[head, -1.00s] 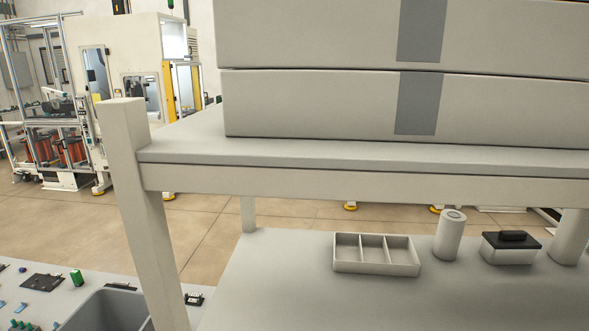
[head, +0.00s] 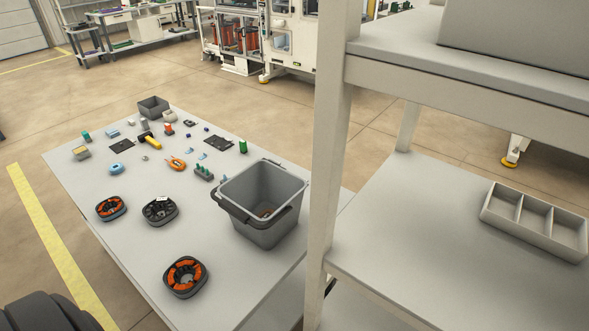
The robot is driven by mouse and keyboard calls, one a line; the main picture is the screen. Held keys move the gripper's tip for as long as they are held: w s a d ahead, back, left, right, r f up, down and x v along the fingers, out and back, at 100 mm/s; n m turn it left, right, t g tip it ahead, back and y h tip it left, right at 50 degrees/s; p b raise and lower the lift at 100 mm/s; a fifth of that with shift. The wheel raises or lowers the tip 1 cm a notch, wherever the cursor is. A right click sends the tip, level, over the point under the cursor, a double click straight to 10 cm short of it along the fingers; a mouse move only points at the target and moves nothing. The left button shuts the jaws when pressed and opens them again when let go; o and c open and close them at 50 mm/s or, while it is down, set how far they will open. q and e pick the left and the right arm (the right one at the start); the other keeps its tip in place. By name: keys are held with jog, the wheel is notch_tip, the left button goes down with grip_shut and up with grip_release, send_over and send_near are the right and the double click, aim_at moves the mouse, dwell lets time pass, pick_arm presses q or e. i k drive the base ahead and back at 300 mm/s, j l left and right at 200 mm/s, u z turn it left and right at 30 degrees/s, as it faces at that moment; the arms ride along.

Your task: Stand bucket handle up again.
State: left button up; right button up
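A grey square bucket (head: 262,222) stands upright on the right side of a light grey table (head: 134,222), close to the shelf post. Its dark handle (head: 249,219) hangs down across the near side of the rim. A few small reddish-brown items lie in the bottom of the bucket. Neither of my grippers is in view, so their state does not show.
A shelf rack (head: 337,130) with a compartment tray (head: 533,220) stands right of the table. Round orange-and-black parts (head: 185,276) lie on the near half; tools, small parts and a small grey bin (head: 153,106) crowd the far half. Floor is open to the left.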

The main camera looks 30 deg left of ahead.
aim_at(233, 211)
jog(key=u, duration=1.65)
